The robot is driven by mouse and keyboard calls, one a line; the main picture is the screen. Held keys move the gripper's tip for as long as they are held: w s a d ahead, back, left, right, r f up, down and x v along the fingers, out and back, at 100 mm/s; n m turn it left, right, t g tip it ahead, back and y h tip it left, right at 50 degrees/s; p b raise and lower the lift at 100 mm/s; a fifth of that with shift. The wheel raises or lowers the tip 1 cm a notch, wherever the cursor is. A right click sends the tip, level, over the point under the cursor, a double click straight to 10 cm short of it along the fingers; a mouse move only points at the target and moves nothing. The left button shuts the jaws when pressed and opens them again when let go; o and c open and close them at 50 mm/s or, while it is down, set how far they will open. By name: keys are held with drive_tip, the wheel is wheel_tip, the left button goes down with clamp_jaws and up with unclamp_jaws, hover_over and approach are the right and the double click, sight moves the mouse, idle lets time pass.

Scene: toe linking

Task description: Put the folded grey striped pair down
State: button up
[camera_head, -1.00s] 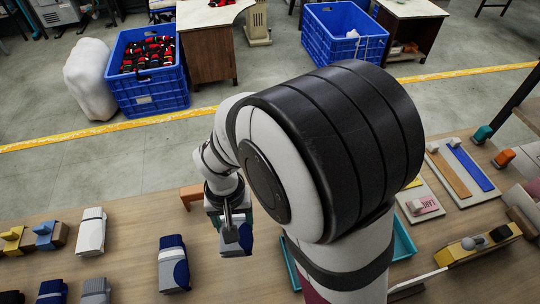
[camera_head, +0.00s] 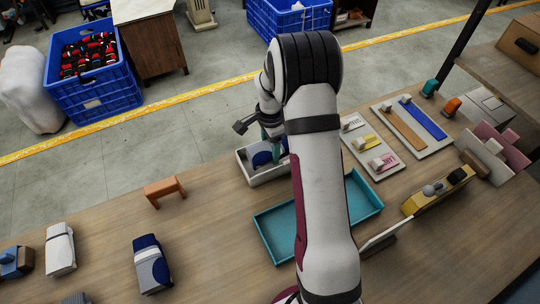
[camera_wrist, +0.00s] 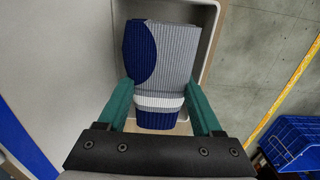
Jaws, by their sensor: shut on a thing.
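The folded grey striped pair (camera_wrist: 178,55), ribbed grey with a navy patch, a white band and a navy end, is between the green fingers of my gripper (camera_wrist: 160,92) in the wrist view. My gripper is shut on it. The pair lies within the walls of a white tray (camera_wrist: 209,22). In the head view the pair (camera_head: 262,158) shows as a navy and grey patch inside the white tray (camera_head: 270,178). My arm hides part of that tray, and whether the pair touches its floor is hard to tell.
A teal tray (camera_head: 270,236) is in front of the white tray, partly behind my arm. An orange stand (camera_head: 164,190) is to the left. Another grey and navy pair (camera_head: 151,264) and a white pair (camera_head: 60,248) lie on the table (camera_head: 215,255). Sample boards (camera_head: 412,131) are right.

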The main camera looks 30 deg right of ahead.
sight(270, 156)
wheel_tip(270, 156, down, 3)
drive_tip(key=shift+f, duration=0.15)
drive_tip(key=shift+f, duration=0.1)
drive_tip(key=o, duration=1.1)
